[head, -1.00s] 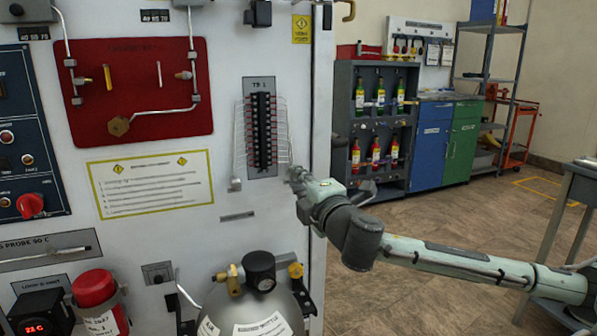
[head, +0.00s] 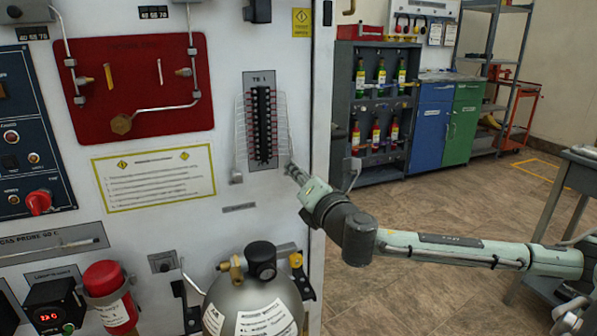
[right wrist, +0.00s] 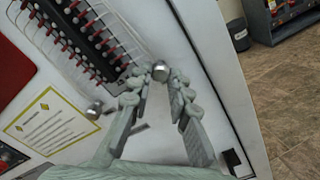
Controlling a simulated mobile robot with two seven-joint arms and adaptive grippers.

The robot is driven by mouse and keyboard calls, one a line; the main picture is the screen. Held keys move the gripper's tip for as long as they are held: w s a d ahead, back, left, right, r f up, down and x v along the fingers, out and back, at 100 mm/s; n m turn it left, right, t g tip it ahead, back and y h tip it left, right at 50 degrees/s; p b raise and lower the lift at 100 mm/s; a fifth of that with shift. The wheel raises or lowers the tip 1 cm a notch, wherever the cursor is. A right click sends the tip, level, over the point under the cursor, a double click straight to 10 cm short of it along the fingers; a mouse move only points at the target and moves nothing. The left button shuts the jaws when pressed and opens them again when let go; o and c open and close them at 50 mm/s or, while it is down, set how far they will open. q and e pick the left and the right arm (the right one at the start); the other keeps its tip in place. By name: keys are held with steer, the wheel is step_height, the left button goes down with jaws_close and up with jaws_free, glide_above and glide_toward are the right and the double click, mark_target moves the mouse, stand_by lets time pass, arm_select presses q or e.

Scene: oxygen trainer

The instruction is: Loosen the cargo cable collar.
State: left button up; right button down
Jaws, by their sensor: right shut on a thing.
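A small round metal collar (right wrist: 160,70) sits on the white panel at the lower right of the terminal block (head: 261,125), which also shows in the right wrist view (right wrist: 75,33). I take it for the cargo cable collar; no label on it is legible. My right gripper (head: 290,168) reaches it from the lower right. In the right wrist view the fingertips (right wrist: 160,82) stand on either side of the collar and are shut on it. In the head view the fingers mostly hide it. My left gripper is not in view.
A similar metal fitting (head: 236,177) sits at the block's lower left, with thin wires beside the block. A grey cylinder (head: 255,305) with a valve stands below. The panel's right edge is close to my right gripper. Open floor (head: 420,205) lies right.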

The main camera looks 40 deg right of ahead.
steer(key=shift+r, duration=0.1)
stand_by(0.4)
steer(key=c, duration=1.4)
jaws_free()
steer(key=v, duration=0.7)
steer(key=shift+s+a, duration=0.1)
steer(key=shift+s, duration=0.15)
